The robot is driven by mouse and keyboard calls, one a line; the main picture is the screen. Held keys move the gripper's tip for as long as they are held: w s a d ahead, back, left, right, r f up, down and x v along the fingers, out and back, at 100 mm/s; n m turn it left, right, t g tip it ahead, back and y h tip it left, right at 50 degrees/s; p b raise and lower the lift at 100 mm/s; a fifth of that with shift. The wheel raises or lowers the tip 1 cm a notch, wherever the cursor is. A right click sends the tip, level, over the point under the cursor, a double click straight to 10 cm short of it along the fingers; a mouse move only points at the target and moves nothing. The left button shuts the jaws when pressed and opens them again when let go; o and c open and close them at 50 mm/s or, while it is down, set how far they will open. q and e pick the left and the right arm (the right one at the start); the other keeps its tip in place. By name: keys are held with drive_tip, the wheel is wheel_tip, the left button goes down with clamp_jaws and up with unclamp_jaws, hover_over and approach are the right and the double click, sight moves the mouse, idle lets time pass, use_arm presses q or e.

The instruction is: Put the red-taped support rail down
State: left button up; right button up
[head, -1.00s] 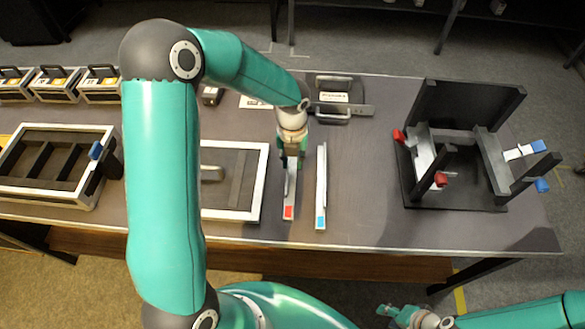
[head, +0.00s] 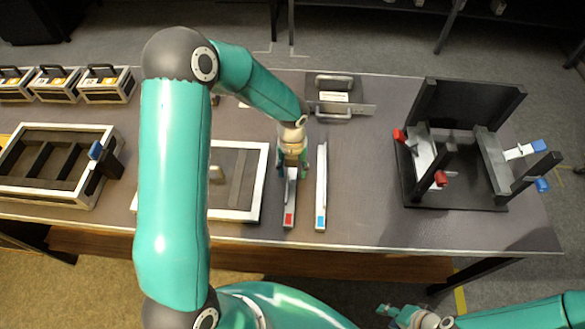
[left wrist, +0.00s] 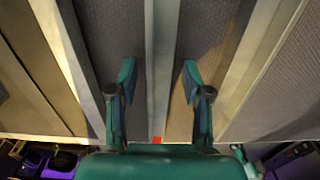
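The red-taped support rail (head: 289,208) lies flat on the table, its red end toward the front edge. In the left wrist view the rail (left wrist: 161,60) runs between the fingers, with a gap on each side. My left gripper (head: 292,172) is open over the rail's far part, which it partly hides. In the left wrist view its two fingers (left wrist: 159,75) stand apart. A blue-taped rail (head: 321,190) lies parallel, just to the right. My right gripper (head: 386,312) is low in front of the table, away from the rails; its finger opening is unclear.
A white-framed panel (head: 262,185) lies left of the rails, partly behind my left arm. A black stand (head: 457,192) with red and blue clamps is at the right. A divided tray (head: 55,203) is at the left. The table between the blue-taped rail and the stand is clear.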

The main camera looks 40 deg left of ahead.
sight(292, 172)
use_arm(q)
drive_tip(key=shift+r, duration=0.1)
wheel_tip(292, 172, up, 12)
idle(0.6)
idle(0.5)
